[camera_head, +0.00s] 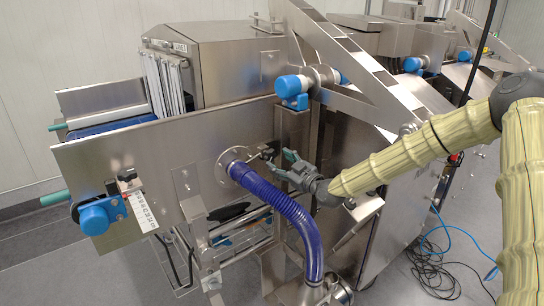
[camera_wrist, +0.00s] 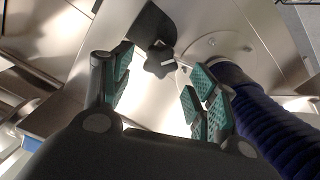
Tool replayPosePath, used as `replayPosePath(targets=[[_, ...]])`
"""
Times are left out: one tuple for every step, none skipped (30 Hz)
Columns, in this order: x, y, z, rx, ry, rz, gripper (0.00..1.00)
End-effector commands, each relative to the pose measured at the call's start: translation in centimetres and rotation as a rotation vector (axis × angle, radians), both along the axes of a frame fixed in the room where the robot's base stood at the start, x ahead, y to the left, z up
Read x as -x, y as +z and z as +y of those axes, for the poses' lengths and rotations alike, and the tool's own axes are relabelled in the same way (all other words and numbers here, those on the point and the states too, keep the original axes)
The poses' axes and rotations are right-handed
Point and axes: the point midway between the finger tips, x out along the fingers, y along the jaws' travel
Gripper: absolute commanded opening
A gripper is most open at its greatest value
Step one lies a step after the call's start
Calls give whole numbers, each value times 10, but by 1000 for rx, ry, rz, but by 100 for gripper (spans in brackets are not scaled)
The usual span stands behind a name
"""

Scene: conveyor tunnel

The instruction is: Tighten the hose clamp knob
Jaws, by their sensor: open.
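The hose clamp knob is a dark star-shaped knob (camera_wrist: 160,60) on a thin metal stem beside the hose flange, in the upper middle of the wrist view. In the head view the knob is small and hard to make out near my gripper. A blue ribbed hose (camera_head: 280,203) joins a round metal flange (camera_head: 226,158) on the steel panel. The hose also shows at the right of the wrist view (camera_wrist: 268,122). My gripper (camera_head: 281,163) is open and empty, just right of the hose end. Its green-padded fingers (camera_wrist: 163,78) stand apart, with the knob appearing between and beyond their tips.
The steel side panel (camera_head: 130,155) is behind the hose. The hose curves down close to my gripper. A blue-capped motor (camera_head: 293,86) sits on a post above, and another blue unit (camera_head: 98,215) is at the lower left. Cables (camera_head: 440,270) lie on the floor at right.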

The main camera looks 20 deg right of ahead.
Motion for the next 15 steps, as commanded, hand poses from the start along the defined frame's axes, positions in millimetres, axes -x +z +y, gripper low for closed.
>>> replayPosePath(targets=[[-7, 0, 3, 1, -1, 2, 59], [-11, 0, 4, 0, 0, 1, 59], [-17, 0, 6, 1, 0, 1, 59], [-21, 0, 8, 0, 0, 1, 59], [-24, 0, 9, 1, -1, 2, 59], [-29, 0, 11, 0, 0, 1, 59], [-33, 0, 12, 0, 0, 1, 59], [-36, 0, 13, 1, -1, 2, 59], [-40, -1, 14, 1, -1, 2, 59], [-42, 0, 15, 1, -1, 2, 59], [-44, 0, 16, 1, -1, 2, 59], [-47, 0, 17, 0, 0, 1, 59], [-49, 0, 18, 0, 0, 1, 59], [-50, 0, 18, 0, 0, 1, 59], [-51, -1, 19, 0, 0, 1, 59]])
